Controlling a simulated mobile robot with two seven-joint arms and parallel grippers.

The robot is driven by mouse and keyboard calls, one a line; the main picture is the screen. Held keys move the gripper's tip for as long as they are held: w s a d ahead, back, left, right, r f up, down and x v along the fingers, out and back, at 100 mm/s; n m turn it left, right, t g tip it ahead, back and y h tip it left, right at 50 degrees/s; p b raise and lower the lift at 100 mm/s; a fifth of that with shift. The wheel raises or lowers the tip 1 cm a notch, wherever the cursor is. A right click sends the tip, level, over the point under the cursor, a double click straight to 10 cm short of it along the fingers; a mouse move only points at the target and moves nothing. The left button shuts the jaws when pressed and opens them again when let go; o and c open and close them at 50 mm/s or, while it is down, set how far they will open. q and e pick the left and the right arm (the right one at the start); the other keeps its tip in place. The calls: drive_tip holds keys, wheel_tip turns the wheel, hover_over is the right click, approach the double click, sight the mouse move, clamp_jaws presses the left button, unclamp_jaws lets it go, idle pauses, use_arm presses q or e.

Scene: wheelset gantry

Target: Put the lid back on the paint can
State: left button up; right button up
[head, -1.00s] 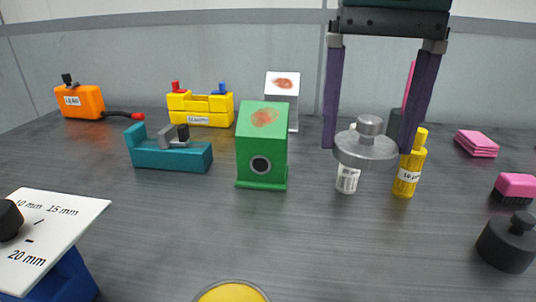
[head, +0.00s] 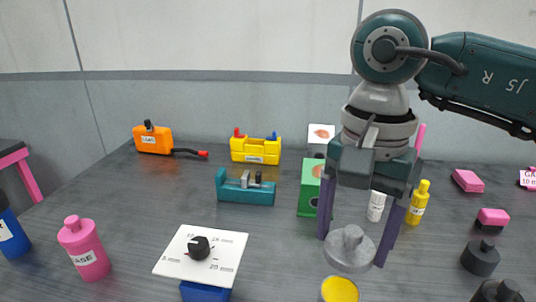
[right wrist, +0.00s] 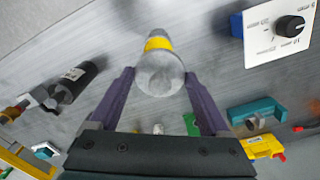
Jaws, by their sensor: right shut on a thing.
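The lid (head: 349,250) is a grey metal disc with a round knob on top. My right gripper (head: 352,246) is shut on it, with a purple finger on each side, and holds it up. The paint can (head: 339,290) shows yellow paint in its open top at the bottom edge of the head view; the rest of it is cut off. The lid appears just above the can in that view, apart from it. In the right wrist view the lid (right wrist: 160,74) hides part of the can's yellow opening (right wrist: 158,44). My left gripper is not in view.
A green box (head: 309,188) and a white bottle (head: 376,206) stand behind the lid, with a yellow bottle (head: 419,203) farther right. A white dial panel (head: 201,255) is left of the can. A black weight (head: 480,258) stands right. Bare tabletop lies between.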

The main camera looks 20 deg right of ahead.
sight(340, 292)
drive_tip(key=shift+s+a, duration=0.25)
drive_tip(key=shift+s, duration=0.05)
drive_tip(key=shift+s+a+f, duration=0.1)
drive_tip(key=shift+f, duration=0.1)
drive_tip(key=shift+d+f+b, duration=0.2)
drive_tip(key=shift+f+b, duration=0.35)
drive_tip(key=shift+f, duration=0.25)
wheel_tip(340, 292, down, 4)
drive_tip(key=b, duration=0.3)
drive_tip(key=shift+r, duration=0.15)
drive_tip(key=shift+f+b, duration=0.5)
use_arm(q)
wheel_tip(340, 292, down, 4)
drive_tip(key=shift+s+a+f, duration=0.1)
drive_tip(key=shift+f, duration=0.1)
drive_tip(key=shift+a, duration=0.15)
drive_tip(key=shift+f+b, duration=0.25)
drive_tip(key=shift+b, duration=0.05)
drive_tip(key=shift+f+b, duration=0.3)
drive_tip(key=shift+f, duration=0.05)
use_arm(e)
drive_tip(key=shift+f, duration=0.1)
